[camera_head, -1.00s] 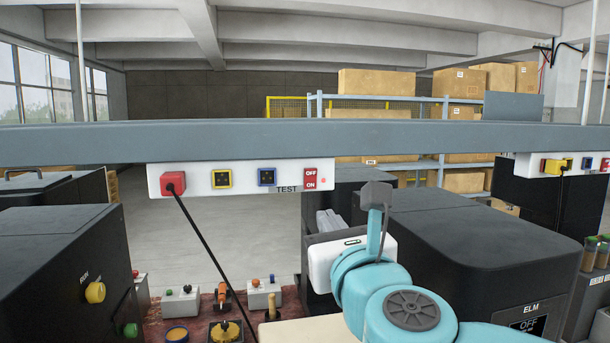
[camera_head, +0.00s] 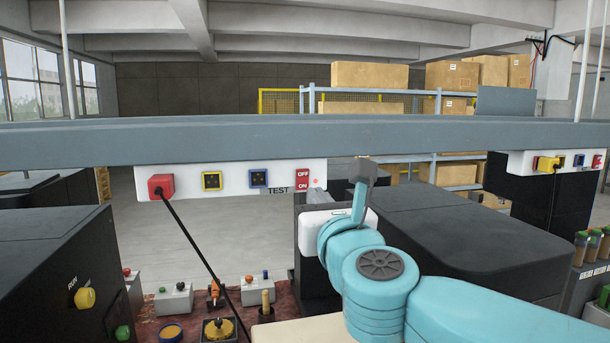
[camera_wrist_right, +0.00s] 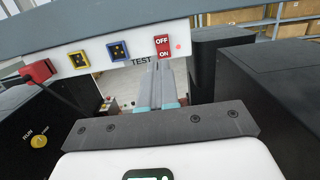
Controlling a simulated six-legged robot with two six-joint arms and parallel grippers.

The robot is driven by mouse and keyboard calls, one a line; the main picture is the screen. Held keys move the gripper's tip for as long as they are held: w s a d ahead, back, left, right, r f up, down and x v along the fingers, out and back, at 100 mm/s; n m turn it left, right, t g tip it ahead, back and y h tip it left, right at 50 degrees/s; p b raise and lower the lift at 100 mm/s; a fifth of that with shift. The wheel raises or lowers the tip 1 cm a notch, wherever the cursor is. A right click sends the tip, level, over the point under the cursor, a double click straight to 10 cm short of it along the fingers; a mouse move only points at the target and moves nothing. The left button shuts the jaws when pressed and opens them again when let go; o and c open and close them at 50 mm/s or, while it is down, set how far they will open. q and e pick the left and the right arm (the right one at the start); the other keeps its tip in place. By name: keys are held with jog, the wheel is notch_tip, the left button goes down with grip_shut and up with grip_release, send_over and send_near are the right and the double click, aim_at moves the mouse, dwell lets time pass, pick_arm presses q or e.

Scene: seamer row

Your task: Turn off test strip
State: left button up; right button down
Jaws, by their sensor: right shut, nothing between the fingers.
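The strip (camera_wrist_right: 90,60), switch (camera_wrist_right: 163,47) and light (camera_wrist_right: 179,47) also show in the right wrist view. My right gripper (camera_head: 322,194) is shut and empty, just below and right of the switch. In the wrist view its fingers (camera_wrist_right: 158,66) point up at the switch's lower ON end; contact cannot be told. My left gripper is not in view.
A red plug (camera_head: 161,187) with a black cord sits at the strip's left end, by yellow (camera_head: 212,181) and blue (camera_head: 258,178) sockets. The grey beam (camera_head: 200,142) runs above. Dark machines stand at left (camera_head: 45,270) and right (camera_head: 450,235). Another strip (camera_head: 525,163) hangs farther right.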

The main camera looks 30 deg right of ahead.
aim_at(302, 175)
jog(key=p+x, duration=0.2)
jog(key=x, duration=0.6)
jog(key=shift+w+d+p, duration=0.1)
jog(key=shift+d+p, duration=0.05)
jog(key=shift+p, duration=0.15)
